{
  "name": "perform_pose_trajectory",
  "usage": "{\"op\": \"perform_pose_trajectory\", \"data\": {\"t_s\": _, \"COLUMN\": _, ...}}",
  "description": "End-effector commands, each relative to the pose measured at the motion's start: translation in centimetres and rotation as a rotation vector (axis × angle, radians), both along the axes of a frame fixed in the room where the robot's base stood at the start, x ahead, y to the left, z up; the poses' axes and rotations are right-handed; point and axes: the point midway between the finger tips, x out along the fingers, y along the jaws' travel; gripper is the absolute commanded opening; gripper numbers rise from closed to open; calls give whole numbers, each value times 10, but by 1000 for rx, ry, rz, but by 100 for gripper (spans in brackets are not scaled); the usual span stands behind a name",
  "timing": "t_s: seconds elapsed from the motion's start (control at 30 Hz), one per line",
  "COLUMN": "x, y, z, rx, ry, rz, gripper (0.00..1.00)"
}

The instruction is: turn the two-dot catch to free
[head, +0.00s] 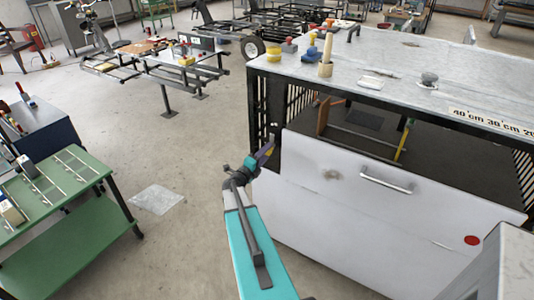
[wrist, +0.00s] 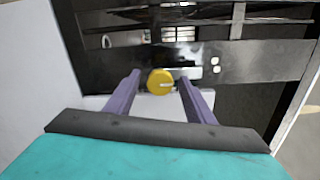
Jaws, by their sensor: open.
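The two-dot catch shows in the wrist view as a round yellow knob (wrist: 160,81) on a dark metal frame. Two pale dots (wrist: 215,65) mark the frame just right of it. A short dark mark lies nearly level on the knob's face. My gripper (wrist: 158,84) is open, with one purple finger left of the knob and one right of it. I cannot tell whether the fingers touch it. In the head view my gripper (head: 267,151) is at the left front corner of the bench, and the knob is hidden there.
The white front panel (head: 345,190) with a bar handle (head: 386,180) stands right of my gripper. The pale bench top (head: 400,70) carries several small items above.

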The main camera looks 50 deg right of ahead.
Motion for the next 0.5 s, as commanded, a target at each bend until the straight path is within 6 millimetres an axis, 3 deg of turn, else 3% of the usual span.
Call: {"op": "perform_pose_trajectory", "data": {"t_s": 0.5, "x": -6, "y": 64, "z": -1, "rx": 0, "ry": 1, "rz": 1, "gripper": 49}}
